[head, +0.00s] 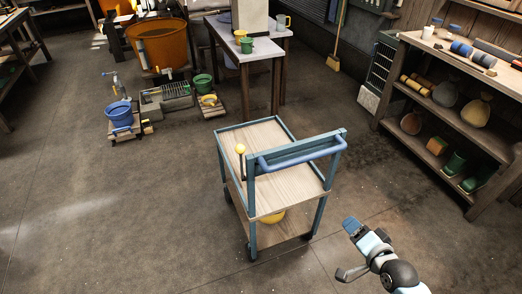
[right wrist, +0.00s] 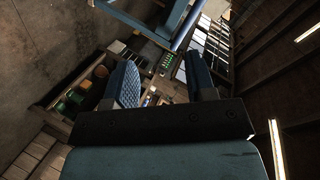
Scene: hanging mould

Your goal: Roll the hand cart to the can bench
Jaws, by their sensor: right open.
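The hand cart (head: 272,166) has a blue frame, two wooden decks, a raised blue handle bar (head: 302,152) on its right side and a lever with a yellow knob (head: 240,149). It stands upright on dark wheels in mid-floor. A yellow thing shows partly on its lower deck. My right gripper (head: 347,249) is open and empty, to the right of and nearer than the cart, apart from the handle. Blue bars of the cart (right wrist: 178,38) show beyond the open fingers (right wrist: 161,82) in the right wrist view. My left gripper is not in view.
A pale-topped bench (head: 268,47) with green and yellow cups or cans stands behind the cart; I cannot tell if it is the can bench. Buckets and an orange tub (head: 160,42) stand back left. A loaded shelf (head: 447,120) lines the right. The left floor is clear.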

